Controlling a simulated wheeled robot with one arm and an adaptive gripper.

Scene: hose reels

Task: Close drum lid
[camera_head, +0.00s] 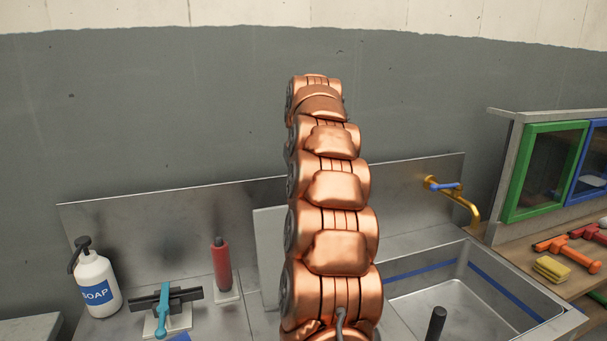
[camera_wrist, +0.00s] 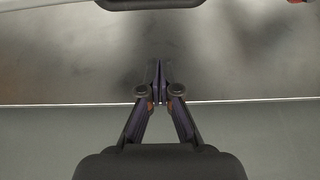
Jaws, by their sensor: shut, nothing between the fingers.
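I cannot make out a drum or its lid in either view. My gripper (camera_wrist: 157,72) shows in the wrist view with its two slim dark fingers together and nothing between them. It is over or in front of a smooth grey metal surface (camera_wrist: 60,65); I cannot tell how far away that is. A dark rounded part (camera_wrist: 150,4) is cut off by the top edge of the wrist view, and I cannot tell what it belongs to. In the head view my copper arm rises through the middle, hides what is behind it, and my gripper does not show.
Right are a sink (camera_head: 458,306), a brass tap (camera_head: 459,203), a green-framed cabinet door (camera_head: 545,170), a yellow sponge (camera_head: 552,269) and an orange tool (camera_head: 567,251).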

